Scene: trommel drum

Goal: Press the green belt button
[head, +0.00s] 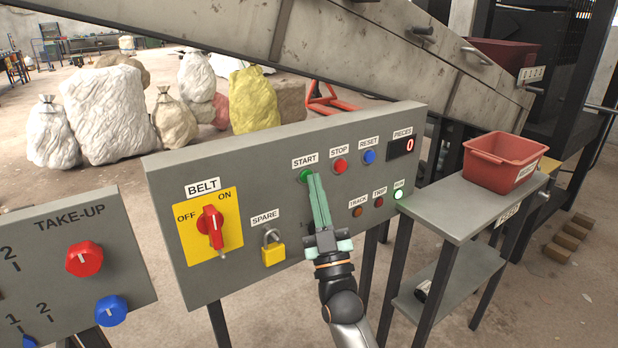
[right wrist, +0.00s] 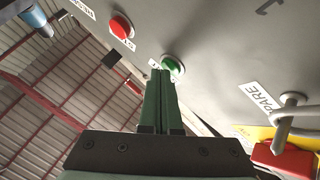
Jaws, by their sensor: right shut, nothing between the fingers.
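The green START button (head: 305,176) is on the grey belt panel (head: 300,140), below its START label. My right gripper (head: 314,178) is shut and empty, its fingertips at the green button's lower right edge in the head view. In the right wrist view the green button (right wrist: 172,65) shows just beyond the fingertips (right wrist: 161,74), partly hidden by them. I cannot tell whether they touch. The run lamp (head: 398,194) at the lower right glows green, and the PIECES display (head: 401,147) reads 0. My left gripper is not in view.
Red STOP (head: 340,166) and blue RESET (head: 370,157) buttons sit right of START. The red BELT switch (head: 211,227) and yellow padlock (head: 273,250) are to the left. A red bin (head: 480,178) stands on a grey shelf at right. The TAKE-UP panel (head: 115,225) is at left.

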